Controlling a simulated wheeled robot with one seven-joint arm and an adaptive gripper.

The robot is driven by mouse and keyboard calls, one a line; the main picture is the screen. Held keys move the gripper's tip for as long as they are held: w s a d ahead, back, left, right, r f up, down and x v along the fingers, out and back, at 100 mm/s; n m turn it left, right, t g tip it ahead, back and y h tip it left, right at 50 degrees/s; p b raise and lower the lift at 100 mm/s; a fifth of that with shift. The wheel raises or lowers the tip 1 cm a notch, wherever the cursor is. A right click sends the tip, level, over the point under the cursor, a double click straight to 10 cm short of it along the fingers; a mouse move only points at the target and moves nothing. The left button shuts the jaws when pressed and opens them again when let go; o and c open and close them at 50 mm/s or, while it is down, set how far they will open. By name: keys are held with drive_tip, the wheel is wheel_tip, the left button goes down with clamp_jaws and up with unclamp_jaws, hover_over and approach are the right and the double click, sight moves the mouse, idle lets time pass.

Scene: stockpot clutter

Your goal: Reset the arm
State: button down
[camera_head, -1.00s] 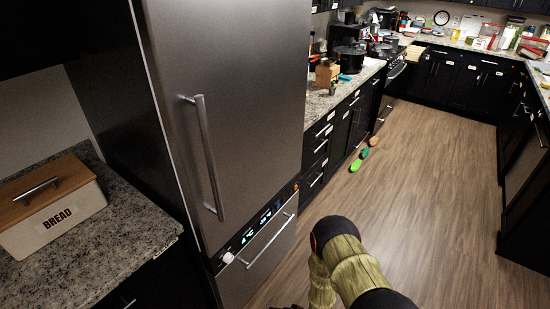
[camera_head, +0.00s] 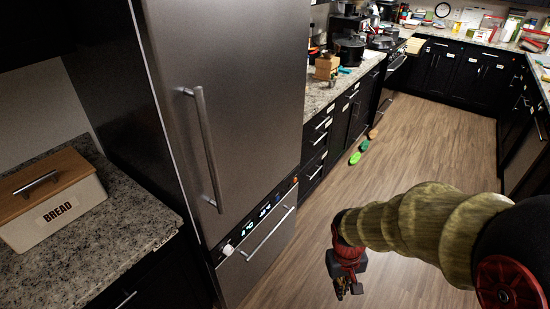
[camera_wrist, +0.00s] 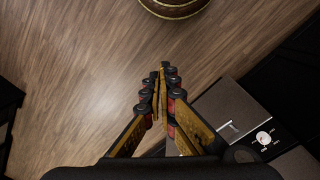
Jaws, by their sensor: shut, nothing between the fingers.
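My arm reaches in from the right edge in the head view and bends down at its end. My gripper (camera_head: 348,288) hangs over the wood floor, in front of the fridge's lower drawer and apart from it. In the wrist view my gripper (camera_wrist: 161,75) shows its two fingers meeting at the tips, shut with nothing between them, above bare floor.
A steel fridge (camera_head: 230,100) stands left of my arm. A bread box (camera_head: 50,200) sits on the left counter. Several small green and brown items, one of them green (camera_head: 355,158), lie on the floor by the cabinets. The wood floor (camera_head: 430,140) is otherwise clear.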

drive_tip(key=s+r+t, duration=0.3)
drive_tip(key=s+r, duration=0.1)
drive_tip(key=r, duration=0.7)
drive_tip(key=s+r+m+t, duration=0.1)
drive_tip(key=s+r+t, duration=0.2)
drive_tip(key=r, duration=0.9)
drive_tip(key=shift+s+d+r+y, duration=0.3)
drive_tip(key=shift+s+y, duration=0.1)
drive_tip(key=shift+s, duration=0.2)
